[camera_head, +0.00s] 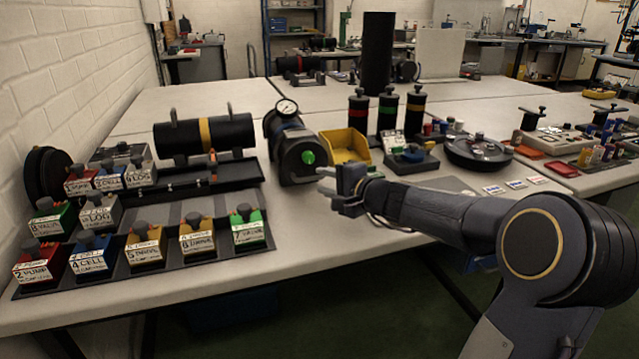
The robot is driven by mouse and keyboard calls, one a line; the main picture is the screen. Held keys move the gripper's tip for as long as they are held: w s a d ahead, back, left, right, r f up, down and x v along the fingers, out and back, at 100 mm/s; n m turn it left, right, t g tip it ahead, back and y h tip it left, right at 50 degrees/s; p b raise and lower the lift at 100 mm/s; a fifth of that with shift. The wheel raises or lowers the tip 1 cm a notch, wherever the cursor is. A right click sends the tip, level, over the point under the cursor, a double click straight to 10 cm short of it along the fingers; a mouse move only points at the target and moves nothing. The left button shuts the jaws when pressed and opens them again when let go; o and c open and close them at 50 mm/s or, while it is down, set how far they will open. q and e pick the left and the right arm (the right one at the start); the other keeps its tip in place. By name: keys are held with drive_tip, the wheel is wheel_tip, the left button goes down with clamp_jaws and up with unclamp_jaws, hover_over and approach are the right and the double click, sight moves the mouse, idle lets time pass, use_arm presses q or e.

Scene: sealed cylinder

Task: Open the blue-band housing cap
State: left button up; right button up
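The blue-band housing (290,130) is a dark cylinder lying on the table, with a pressure gauge (287,107) on top. The cap is on the housing. My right gripper (324,180) is just in front of the cap at its lower right, fingers pointing left. Its two pale fingers look apart with nothing between them. Whether it touches the cap is not clear. My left gripper is not in view.
A yellow-banded cylinder (205,135) lies to the left. Labelled blocks with coloured tops, such as a green one (250,228), stand front left. A yellow bin (346,146) is just right of the housing. Black posts and a round tray (478,150) stand farther right.

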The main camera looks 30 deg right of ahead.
drive_tip(key=shift+x, duration=1.3)
clamp_jaws()
